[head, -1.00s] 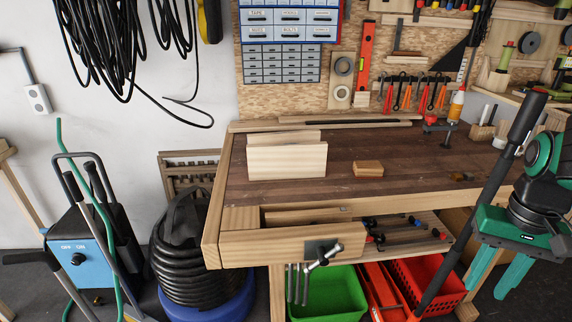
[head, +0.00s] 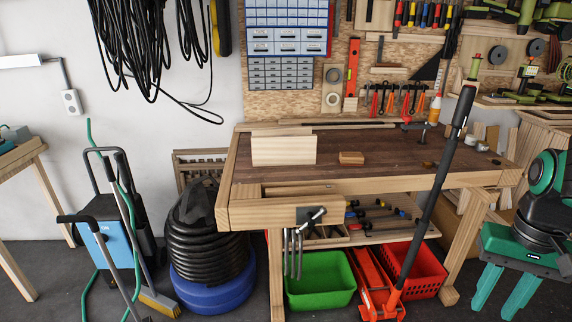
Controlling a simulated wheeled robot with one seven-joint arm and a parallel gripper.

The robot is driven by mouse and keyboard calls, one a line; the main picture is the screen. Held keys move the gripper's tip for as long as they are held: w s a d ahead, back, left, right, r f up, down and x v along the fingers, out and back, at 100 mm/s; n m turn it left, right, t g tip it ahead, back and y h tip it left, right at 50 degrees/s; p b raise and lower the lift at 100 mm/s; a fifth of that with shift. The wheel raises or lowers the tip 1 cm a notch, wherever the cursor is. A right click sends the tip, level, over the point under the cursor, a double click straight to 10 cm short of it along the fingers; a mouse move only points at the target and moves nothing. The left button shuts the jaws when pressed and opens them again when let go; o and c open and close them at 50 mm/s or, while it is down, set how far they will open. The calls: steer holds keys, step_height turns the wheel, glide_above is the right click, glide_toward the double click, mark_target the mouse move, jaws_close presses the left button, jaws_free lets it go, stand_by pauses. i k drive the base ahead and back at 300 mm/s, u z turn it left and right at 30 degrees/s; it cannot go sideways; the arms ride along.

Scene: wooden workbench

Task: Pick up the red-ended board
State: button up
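I cannot make out a red end on any board in view. A pale wooden board (head: 284,151) stands on edge on the left of the workbench top (head: 400,151), with another pale piece partly hidden behind it. A small brown wood block (head: 351,158) lies to its right. My gripper (head: 503,292) is at the lower right, right of the bench and well away from these pieces. Its two teal fingers point down, spread apart with nothing between them.
A floor jack (head: 378,290) with a long black handle leans up in front of the bench's right side. A green crate (head: 321,280) and a red crate (head: 420,268) sit below. A coiled black hose (head: 205,235) stands left. Floor shows between bench and gripper.

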mark_target(281, 149)
steer(key=k, duration=0.45)
steer(key=z, duration=0.5)
steer(key=i, duration=1.1)
steer(key=u, duration=0.35)
steer(key=i, duration=1.1)
steer(key=u, duration=0.2)
